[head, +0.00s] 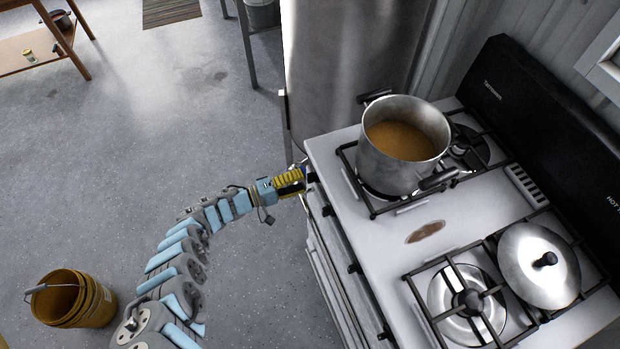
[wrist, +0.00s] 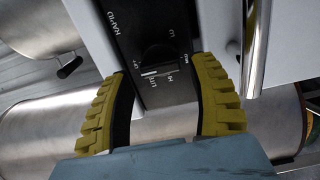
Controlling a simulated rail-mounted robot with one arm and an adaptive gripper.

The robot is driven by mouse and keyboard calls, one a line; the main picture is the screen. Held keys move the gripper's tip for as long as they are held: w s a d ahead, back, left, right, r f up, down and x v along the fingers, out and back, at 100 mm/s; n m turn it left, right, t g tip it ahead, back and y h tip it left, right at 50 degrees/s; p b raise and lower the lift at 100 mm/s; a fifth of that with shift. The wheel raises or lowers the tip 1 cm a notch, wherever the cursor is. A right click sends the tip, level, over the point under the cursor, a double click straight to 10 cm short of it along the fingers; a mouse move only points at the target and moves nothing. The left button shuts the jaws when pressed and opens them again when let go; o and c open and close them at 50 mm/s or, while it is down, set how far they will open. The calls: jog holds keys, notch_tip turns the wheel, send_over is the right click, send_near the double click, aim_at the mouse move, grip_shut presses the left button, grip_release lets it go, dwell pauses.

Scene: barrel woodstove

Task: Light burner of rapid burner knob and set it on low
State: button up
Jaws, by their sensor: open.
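The rapid burner knob (wrist: 158,62) is a dark knob on a black panel marked RAPID in the wrist view. Small markings surround it, among them OFF, LITE and HI; its exact setting is hard to tell. My gripper (wrist: 160,68) is open, with one ridged yellow finger on either side of the knob and gaps between. In the head view my gripper (head: 291,183) is at the left end of the stove front, where it mostly hides this knob. No flame is visible.
More dark knobs line the stove front, one (head: 355,268) nearer the camera. A steel cylinder (head: 345,70) stands left of the stove.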

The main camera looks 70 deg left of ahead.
aim_at(310, 182)
jog(key=shift+w+d+b, duration=0.1)
jog(key=shift+w+b, duration=0.2)
jog(key=shift+w, duration=1.35)
jog(key=shift+c, duration=0.2)
jog(key=c, duration=0.9)
